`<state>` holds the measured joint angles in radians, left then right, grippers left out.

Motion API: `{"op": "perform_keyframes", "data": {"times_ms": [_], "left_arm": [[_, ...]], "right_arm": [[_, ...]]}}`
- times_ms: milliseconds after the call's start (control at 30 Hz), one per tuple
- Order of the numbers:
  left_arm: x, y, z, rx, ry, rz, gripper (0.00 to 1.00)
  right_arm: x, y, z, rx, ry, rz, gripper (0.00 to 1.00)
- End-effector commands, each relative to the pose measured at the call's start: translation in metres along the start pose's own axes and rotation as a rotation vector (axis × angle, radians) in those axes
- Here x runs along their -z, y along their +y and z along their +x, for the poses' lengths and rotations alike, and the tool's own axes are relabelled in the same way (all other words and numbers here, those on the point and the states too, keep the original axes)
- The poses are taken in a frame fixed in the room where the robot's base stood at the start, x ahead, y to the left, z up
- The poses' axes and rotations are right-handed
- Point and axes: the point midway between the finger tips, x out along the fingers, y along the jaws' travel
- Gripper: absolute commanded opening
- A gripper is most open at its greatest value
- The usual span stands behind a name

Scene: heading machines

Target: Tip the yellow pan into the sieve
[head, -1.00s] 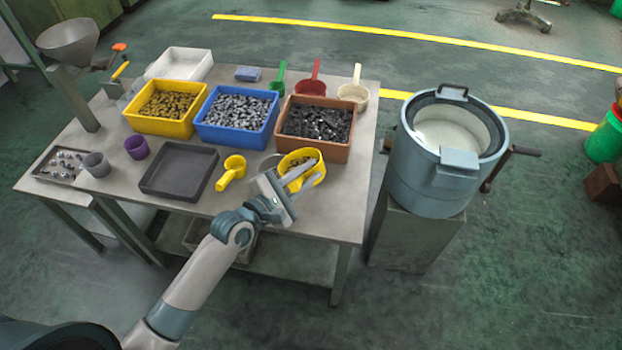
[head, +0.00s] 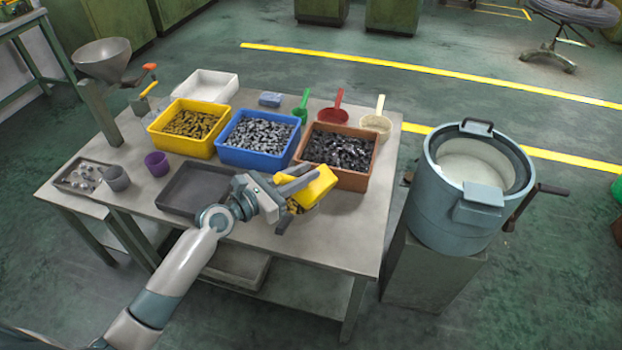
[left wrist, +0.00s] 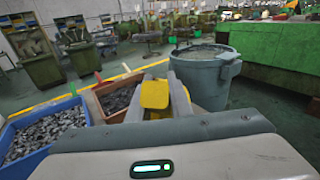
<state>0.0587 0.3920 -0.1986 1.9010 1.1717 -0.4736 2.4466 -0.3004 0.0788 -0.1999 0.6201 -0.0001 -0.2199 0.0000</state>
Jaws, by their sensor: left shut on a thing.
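My left gripper (head: 288,192) is shut on the yellow pan (head: 314,187) over the front right of the table. The pan is tilted, with its smooth yellow underside turned up and to the right. Dark and yellowish matter (head: 294,207) shows by its lower left edge; I cannot tell whether it is inside or below the pan. In the left wrist view the yellow pan (left wrist: 155,95) sits between the two fingers. I cannot clearly make out a sieve; the gripper and pan cover that part of the table. My right gripper is not in view.
Yellow (head: 190,128), blue (head: 243,157) and brown (head: 345,181) bins of small parts stand behind the gripper. A dark tray (head: 185,190) lies to its left. A blue-grey drum (head: 450,215) stands right of the table (head: 335,245), whose front right is clear.

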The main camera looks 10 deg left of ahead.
Motion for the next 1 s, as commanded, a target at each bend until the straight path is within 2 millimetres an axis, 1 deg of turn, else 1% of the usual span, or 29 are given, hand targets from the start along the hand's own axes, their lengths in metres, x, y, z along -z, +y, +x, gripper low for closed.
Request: {"op": "perform_keyframes", "data": {"times_ms": [33, 200, 500, 700, 1000], "left_arm": [[0.001, 0.006, 0.000, 0.000, -0.006, -0.032, 0.00], [0.004, 0.021, -0.002, 0.008, -0.022, -0.147, 0.00], [0.008, 0.038, -0.005, 0.019, -0.041, -0.286, 0.00], [0.009, 0.042, -0.005, 0.021, -0.046, -0.317, 0.00], [0.009, 0.042, -0.005, 0.022, -0.046, -0.318, 0.00]], "right_arm": [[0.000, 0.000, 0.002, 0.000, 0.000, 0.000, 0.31], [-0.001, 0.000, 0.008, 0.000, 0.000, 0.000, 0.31], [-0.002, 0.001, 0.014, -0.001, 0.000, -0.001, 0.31], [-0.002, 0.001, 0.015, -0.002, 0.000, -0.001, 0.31], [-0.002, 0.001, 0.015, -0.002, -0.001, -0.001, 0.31]]}}
